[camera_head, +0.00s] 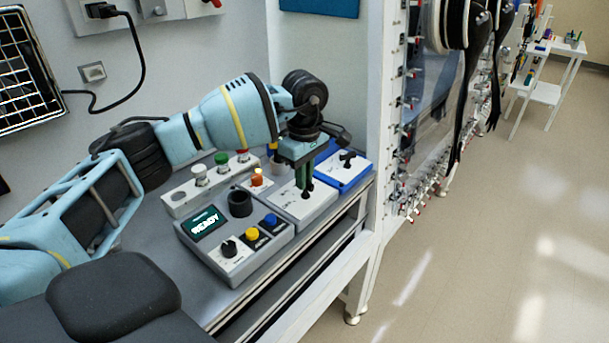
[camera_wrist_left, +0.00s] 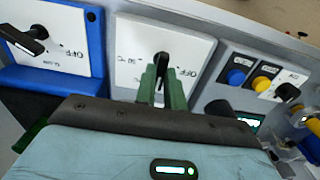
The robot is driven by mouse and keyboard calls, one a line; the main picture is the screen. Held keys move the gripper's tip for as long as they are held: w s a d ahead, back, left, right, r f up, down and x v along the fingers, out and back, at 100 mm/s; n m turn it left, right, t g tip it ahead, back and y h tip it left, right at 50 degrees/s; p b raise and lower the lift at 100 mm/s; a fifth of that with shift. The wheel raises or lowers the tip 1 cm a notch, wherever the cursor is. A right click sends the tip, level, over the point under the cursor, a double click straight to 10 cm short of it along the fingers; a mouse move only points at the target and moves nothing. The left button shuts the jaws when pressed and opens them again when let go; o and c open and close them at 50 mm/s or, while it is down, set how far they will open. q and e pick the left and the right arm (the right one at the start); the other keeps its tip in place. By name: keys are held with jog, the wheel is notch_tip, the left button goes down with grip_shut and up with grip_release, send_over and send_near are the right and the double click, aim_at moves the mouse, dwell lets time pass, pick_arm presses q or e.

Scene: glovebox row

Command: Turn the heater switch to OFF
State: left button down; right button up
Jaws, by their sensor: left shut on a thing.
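The heater switch is a black knob (camera_wrist_left: 161,62) on a white panel with OFF and °C markings, on a grey-white box (camera_head: 318,207) on the bench. My left gripper (camera_head: 304,188) reaches down onto this box. In the left wrist view its green fingers (camera_wrist_left: 161,88) are shut on the knob, one on each side. The fingers hide part of the knob, so its exact pointing is hard to tell. In the wrist view OFF stands right of the knob and the °C markings left. My right gripper is not in view.
A blue box (camera_head: 349,166) with another black switch stands just beyond. Nearer is a console (camera_head: 222,262) with a lit screen, a black knob and yellow and blue buttons. A strip with green and red buttons (camera_head: 196,192) lies behind. The glovebox frame (camera_head: 385,130) rises at the right.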

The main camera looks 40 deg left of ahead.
pick_arm(q)
jog(key=shift+r, duration=0.1)
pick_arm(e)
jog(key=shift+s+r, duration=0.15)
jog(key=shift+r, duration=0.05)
pick_arm(q)
jog(key=shift+n+p, duration=0.65)
jog(key=shift+n, duration=0.35)
jog(key=n+p, duration=0.1)
jog(key=n, duration=0.2)
jog(key=shift+n+p, duration=0.3)
jog(key=shift+p, duration=0.05)
jog(key=shift+s+n+p, duration=0.1)
jog(key=shift+n+p, duration=0.25)
jog(key=shift+n, duration=0.55)
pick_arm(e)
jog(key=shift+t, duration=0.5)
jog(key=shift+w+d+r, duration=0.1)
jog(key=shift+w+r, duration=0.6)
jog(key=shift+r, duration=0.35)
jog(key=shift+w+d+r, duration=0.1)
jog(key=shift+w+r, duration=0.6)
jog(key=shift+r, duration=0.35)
pick_arm(q)
jog(key=c, duration=1.5)
grip_release()
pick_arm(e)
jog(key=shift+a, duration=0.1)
